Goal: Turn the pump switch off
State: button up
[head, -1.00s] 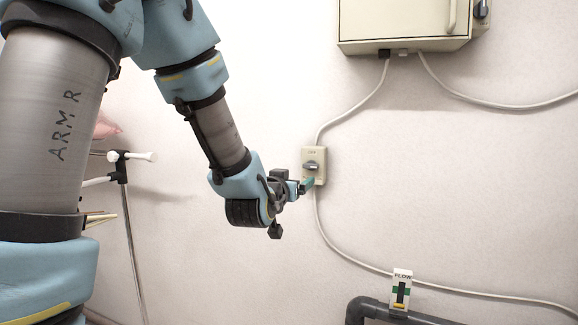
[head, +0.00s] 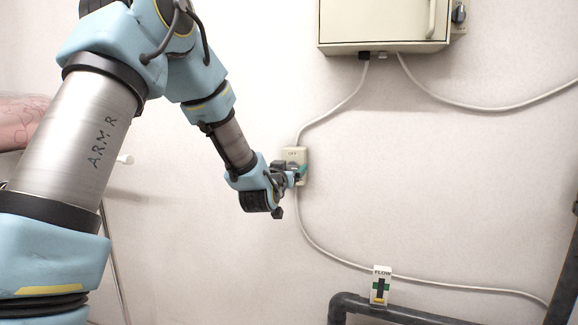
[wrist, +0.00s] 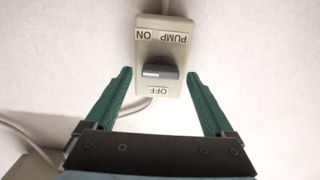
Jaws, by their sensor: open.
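The pump switch (wrist: 163,52) is a beige box on the wall with a dark rotary knob (wrist: 158,71). In the wrist view its labels are upside down. The knob lies crosswise, its pale mark at the left, on the side of the ON label; the OFF label is below it. My gripper (wrist: 160,74) is open, with one green finger on each side of the knob and gaps to both. I cannot tell how far the tips are from the box face. In the head view my gripper (head: 299,173) covers the lower part of the switch box (head: 293,153).
A beige cabinet (head: 385,22) hangs above right, with a cable (head: 340,108) down to the switch. A FLOW indicator (head: 381,286) stands on a dark pipe (head: 385,312) below right. The wall around the switch is otherwise bare.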

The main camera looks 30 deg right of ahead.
jog(key=shift+c, duration=0.2)
jog(key=c, duration=1.3)
